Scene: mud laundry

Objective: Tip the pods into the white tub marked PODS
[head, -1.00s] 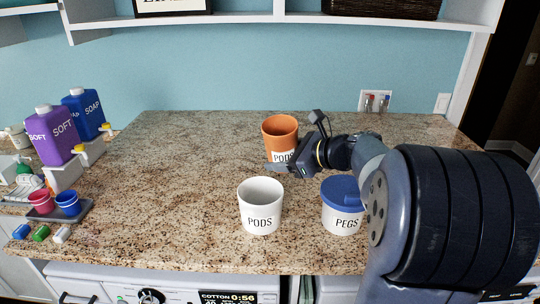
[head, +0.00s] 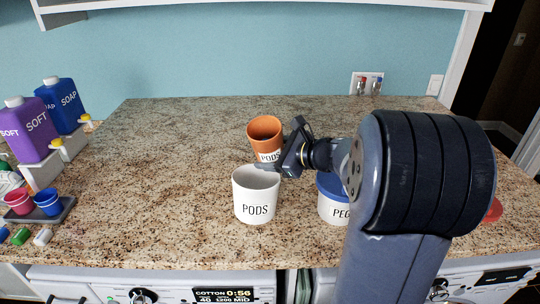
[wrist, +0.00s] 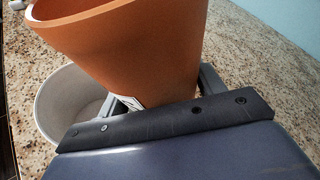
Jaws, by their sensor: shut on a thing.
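An orange pot (head: 265,139) labelled PODS is held by my gripper (head: 272,166), which is shut on its lower part. The pot looks slightly tilted and also fills the upper middle of the wrist view (wrist: 130,50). The white tub (head: 256,196) marked PODS stands upright and open on the counter, in front of the pot in the head view. In the wrist view the tub (wrist: 48,106) is below and left of the pot, partly hidden by it. The visible part of its inside looks bare. No pods show; the pot's inside is mostly hidden.
A white PEGS tub (head: 332,208) with a blue lid stands right of the white tub, partly behind my arm. Purple SOFT (head: 28,130) and blue SOAP (head: 62,100) bottles and small cups (head: 47,201) stand at the left. The counter's left middle is clear.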

